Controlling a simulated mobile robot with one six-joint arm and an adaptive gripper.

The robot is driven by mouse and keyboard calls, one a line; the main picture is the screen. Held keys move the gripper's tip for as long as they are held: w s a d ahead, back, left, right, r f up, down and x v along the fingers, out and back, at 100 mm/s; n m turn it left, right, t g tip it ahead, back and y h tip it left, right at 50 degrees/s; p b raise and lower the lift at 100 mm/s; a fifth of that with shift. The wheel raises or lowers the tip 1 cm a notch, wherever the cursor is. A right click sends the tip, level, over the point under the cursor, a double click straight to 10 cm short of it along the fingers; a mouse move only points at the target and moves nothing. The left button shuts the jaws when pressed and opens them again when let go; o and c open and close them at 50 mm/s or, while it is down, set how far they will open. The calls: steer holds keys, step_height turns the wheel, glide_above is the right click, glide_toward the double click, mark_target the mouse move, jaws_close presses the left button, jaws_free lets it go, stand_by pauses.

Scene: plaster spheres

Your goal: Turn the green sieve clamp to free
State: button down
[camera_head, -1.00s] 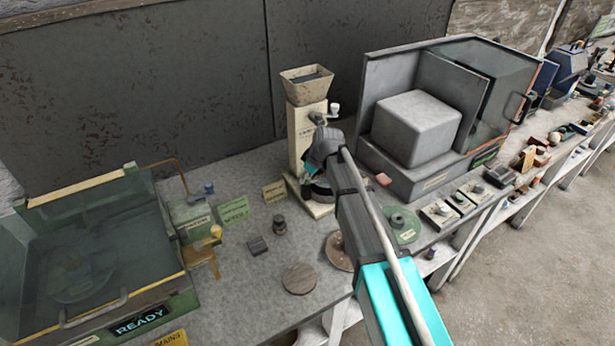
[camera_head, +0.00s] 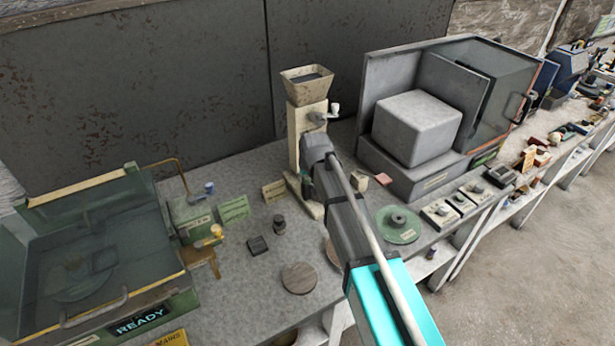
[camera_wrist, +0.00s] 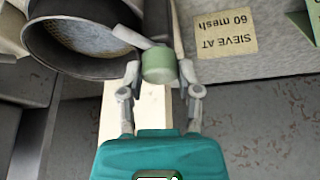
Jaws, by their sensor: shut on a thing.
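The green sieve clamp (camera_wrist: 159,66) is a short green cylinder in the wrist view, with a pale bar running from it toward the sieve. My gripper (camera_wrist: 160,74) is shut on the clamp, one finger on each side. The sieve (camera_wrist: 88,38), a dark round drum with a mesh inside, is beside the clamp at upper left. In the head view, my arm hides the clamp, the sieve and the fingers. The cream column (camera_head: 305,135) with a hopper (camera_head: 308,86) on top stands just behind my wrist.
An upside-down "SIEVE AT 60 mesh" label (camera_wrist: 227,32) is right of the clamp in the wrist view. A grey cabinet with a pale block (camera_head: 416,125) stands right of my arm. A green disc (camera_head: 398,225), a small weight (camera_head: 279,224) and a round plate (camera_head: 299,278) lie on the bench.

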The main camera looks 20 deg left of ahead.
steer(key=m+h, duration=0.1)
steer(key=m, duration=0.2)
steer(key=m+h, duration=0.1)
steer(key=m, duration=0.2)
steer(key=shift+s+a+t, duration=0.1)
steer(key=shift+t, duration=0.3)
steer(key=shift+m+h, duration=0.3)
steer(key=shift+m, duration=0.1)
steer(key=shift+c, duration=1.5)
jaws_free()
